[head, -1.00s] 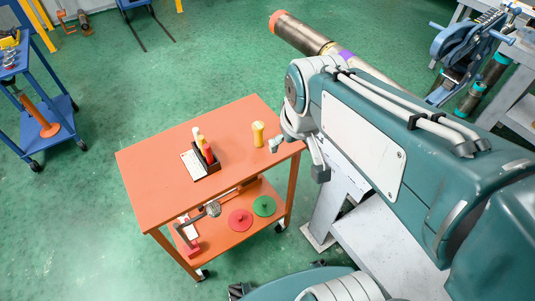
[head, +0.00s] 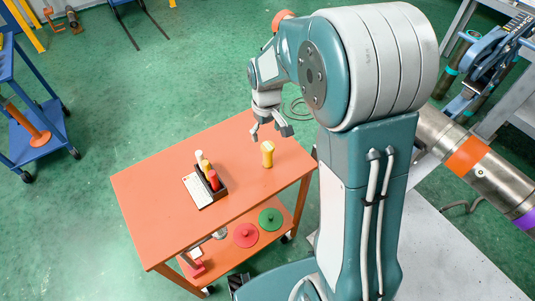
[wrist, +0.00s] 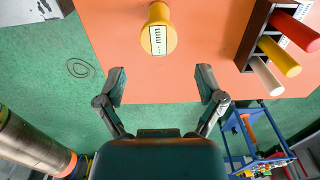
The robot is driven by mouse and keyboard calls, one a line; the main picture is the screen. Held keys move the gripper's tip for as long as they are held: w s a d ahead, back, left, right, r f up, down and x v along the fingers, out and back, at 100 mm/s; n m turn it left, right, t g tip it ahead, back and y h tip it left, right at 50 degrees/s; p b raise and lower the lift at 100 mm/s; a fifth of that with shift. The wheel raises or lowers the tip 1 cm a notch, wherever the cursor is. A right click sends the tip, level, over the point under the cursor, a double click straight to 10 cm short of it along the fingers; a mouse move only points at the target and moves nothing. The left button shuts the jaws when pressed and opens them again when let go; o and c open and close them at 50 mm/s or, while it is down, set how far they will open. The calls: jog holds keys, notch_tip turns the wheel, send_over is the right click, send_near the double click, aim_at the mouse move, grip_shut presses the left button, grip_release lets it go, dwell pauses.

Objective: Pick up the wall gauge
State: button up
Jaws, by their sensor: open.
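A yellow, waisted upright piece with a printed "mm" label, which looks like the wall gauge (head: 267,154), stands alone near the right end of the orange cart top. In the wrist view the wall gauge (wrist: 158,14) is at top centre, its label facing the camera. My gripper (head: 272,135) is open and empty, above the cart top close to the gauge. In the wrist view my gripper (wrist: 160,78) has its fingers spread wide, with the gauge ahead of the gap and not between the fingertips.
A dark holder (head: 207,201) with white, yellow and red cylinders stands on the orange cart (head: 150,225), left of the gauge. The lower shelf carries a red disc (head: 245,235) and a green disc (head: 270,219). A large metal pipe (head: 495,180) lies at right.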

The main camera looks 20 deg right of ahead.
aim_at(267, 146)
jog(key=f, duration=0.8)
jog(key=shift+s+d+f, duration=0.1)
jog(key=shift+s+f, duration=0.05)
jog(key=shift+s, duration=0.05)
jog(key=shift+c, duration=0.3)
jog(key=c, duration=1.1)
